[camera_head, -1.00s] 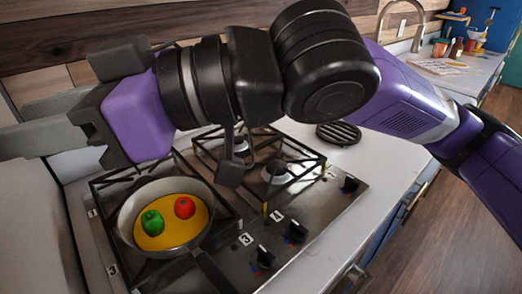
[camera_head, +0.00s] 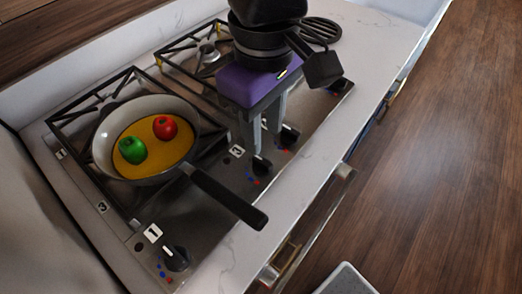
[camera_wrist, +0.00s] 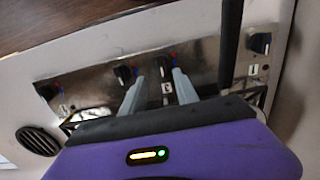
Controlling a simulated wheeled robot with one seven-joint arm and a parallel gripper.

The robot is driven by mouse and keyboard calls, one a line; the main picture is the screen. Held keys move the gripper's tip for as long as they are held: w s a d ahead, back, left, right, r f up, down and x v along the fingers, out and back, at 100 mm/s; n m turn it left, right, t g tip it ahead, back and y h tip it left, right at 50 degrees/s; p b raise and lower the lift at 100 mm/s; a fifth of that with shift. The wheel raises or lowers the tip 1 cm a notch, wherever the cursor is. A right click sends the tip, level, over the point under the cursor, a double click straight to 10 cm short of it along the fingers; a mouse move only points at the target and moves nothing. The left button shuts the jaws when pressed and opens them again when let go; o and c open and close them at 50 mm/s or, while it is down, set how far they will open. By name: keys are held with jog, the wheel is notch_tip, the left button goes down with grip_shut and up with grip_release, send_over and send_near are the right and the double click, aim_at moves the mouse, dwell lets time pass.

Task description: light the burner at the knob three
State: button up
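In the wrist view, my gripper's fingertips (camera_wrist: 158,74) lie either side of what looks like that knob (camera_wrist: 167,65), with a gap to another knob (camera_wrist: 124,73) on the left. I cannot tell whether the fingers touch the knob. No flame shows at the burners in view.
A grey pan (camera_head: 108,165) with yellow contents, a green and a red item stands on the left burner. Its black handle (camera_head: 228,196) sticks out over the front strip. A knob labelled 1 (camera_head: 177,258) sits left of the handle. A round black trivet (camera_head: 322,30) lies beyond the cooktop.

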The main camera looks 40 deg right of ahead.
aim_at(263, 160)
notch_tip(263, 160, down, 7)
jog(key=shift+f+b, duration=0.2)
jog(key=shift+b, duration=0.5)
grip_shut()
